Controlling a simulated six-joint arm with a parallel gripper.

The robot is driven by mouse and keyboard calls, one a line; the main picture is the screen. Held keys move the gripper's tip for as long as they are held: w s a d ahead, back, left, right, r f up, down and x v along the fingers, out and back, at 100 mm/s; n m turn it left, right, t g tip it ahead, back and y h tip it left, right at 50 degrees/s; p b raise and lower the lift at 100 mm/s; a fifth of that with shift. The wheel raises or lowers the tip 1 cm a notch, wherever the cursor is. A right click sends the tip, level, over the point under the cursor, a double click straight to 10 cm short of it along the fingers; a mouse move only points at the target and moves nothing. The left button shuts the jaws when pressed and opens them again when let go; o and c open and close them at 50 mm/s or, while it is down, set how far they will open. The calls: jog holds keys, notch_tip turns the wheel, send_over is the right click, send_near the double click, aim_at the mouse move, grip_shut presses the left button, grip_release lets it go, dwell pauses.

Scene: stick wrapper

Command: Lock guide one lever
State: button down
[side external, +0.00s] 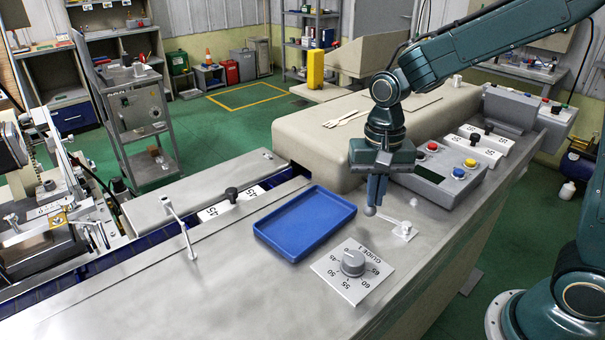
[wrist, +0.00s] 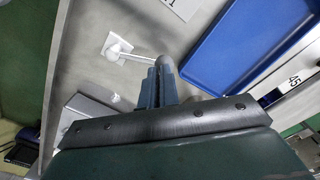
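The lever (side external: 388,221) nearest the GUIDE 1 dial has a white square base, a thin rod and a grey ball knob. It lies low, its rod pointing left from the base. The lever also shows in the wrist view (wrist: 137,57), its knob right at my fingertips. My gripper (side external: 375,205) points down over the knob. Its fingers are together, with only a thin dark line between them in the wrist view (wrist: 160,78). The knob sits at or just past the tips. I cannot tell whether they touch it.
The GUIDE 1 dial plate (side external: 335,279) lies in front of the lever. A blue tray (side external: 270,238) is to the left. A button box (side external: 443,188) stands close on the right, and a beige housing (side external: 310,152) behind. Another lever (side external: 178,226) stands further left.

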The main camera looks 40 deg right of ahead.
jog(key=shift+s+d+f, duration=0.1)
jog(key=shift+s+d, duration=0.1)
jog(key=shift+s, duration=0.2)
jog(key=shift+w+d, duration=0.1)
jog(key=shift+w+d+r, duration=0.3)
jog(key=shift+w+r, duration=0.05)
jog(key=shift+r, duration=0.15)
notch_tip(320, 180, up, 12)
jog(key=w+d, duration=0.1)
jog(key=shift+w+d, duration=0.25)
jog(key=shift+d, duration=0.1)
